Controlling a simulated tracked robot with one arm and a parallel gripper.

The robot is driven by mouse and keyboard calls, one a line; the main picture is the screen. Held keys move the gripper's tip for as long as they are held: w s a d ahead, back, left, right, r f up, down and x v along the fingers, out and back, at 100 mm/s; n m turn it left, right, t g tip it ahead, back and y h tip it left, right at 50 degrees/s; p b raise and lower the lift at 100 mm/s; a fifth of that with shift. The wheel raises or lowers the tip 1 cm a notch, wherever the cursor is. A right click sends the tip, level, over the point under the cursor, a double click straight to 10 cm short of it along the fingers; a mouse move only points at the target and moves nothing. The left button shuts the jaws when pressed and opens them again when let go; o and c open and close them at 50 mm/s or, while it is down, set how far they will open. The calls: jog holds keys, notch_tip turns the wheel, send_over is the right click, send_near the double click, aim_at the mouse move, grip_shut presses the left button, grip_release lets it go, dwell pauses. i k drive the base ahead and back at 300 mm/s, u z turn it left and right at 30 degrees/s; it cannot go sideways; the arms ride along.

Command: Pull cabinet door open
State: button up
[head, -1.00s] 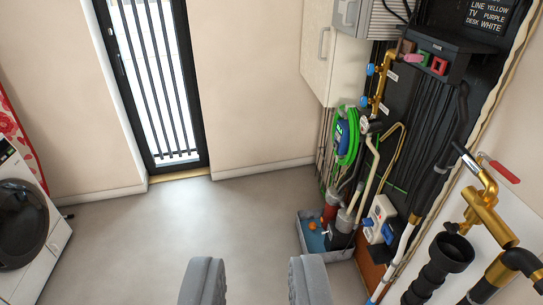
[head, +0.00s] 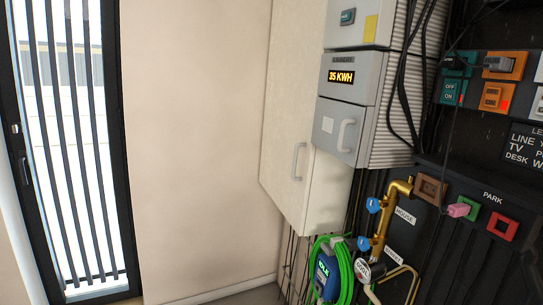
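A cream wall cabinet (head: 292,100) hangs in the middle of the head view. Its door has a pale vertical handle (head: 299,163) near the lower right edge. The door looks shut. To its right is a grey unit (head: 345,90) with a display reading 35 KWH. A smaller grey panel with its own handle (head: 345,135) sits below the display and also looks shut. My gripper is not in this view, so its distance from the handles does not show.
A green hose coil (head: 346,270) and brass pipe with blue taps (head: 383,225) are below right of the cabinet. A dark panel (head: 450,120) carries coloured sockets and hanging cables. A barred glass door (head: 75,150) is at left, with bare wall between.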

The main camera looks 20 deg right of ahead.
aim_at(298, 28)
jog(key=z, duration=0.05)
jog(key=i, duration=2.35)
jog(key=z, duration=0.15)
